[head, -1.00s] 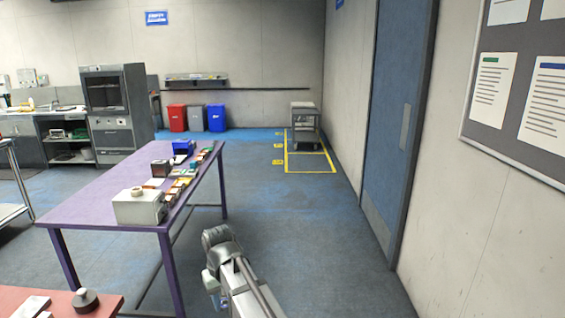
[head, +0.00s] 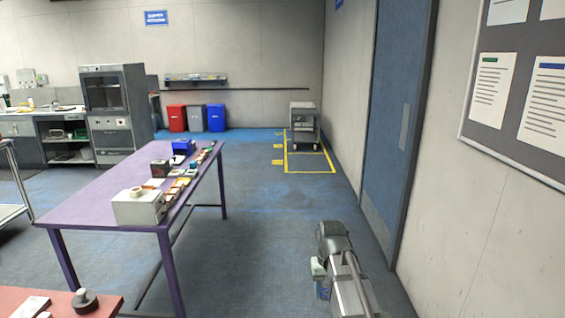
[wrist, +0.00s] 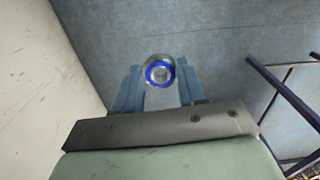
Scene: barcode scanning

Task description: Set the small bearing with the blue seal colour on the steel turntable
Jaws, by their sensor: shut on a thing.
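My gripper (wrist: 159,86) is shut on a small bearing (wrist: 160,73) in the wrist view. The bearing is a silver ring with a blue seal ring, held between the two pale blue fingertips above the grey floor. I cannot clearly pick out the steel turntable. A dark round piece with a knob (head: 85,301) sits on the red table at the bottom left, and I cannot tell what it is.
The purple table (head: 95,205) carries a pale box (head: 138,206) and several small boxes along its right edge. A red table (head: 62,308) is at the near left. The blue door (head: 397,120) and wall are close on the right. Open floor lies beyond my arm.

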